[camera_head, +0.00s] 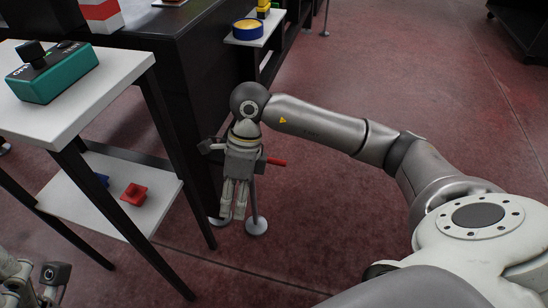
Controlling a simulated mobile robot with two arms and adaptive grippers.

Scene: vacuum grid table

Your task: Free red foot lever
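A short red bar (276,162), which looks like the red lever, sticks out to the right from behind my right gripper. Its other end is hidden. My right gripper (234,214) hangs fingers down in front of a thin stand with a round pale foot (256,226). Its fingers look close together, but I cannot tell whether they are shut, or whether they touch the bar or the stand. Part of my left arm's end (22,286) shows at the bottom left corner; its fingertips are not clearly seen.
A white-topped table (105,85) at the left carries a teal switch box (55,82). Its lower shelf (90,205) holds a red block (133,194) and a blue one (102,180). A dark cabinet (185,85) stands behind. The red floor (400,75) at the right is clear.

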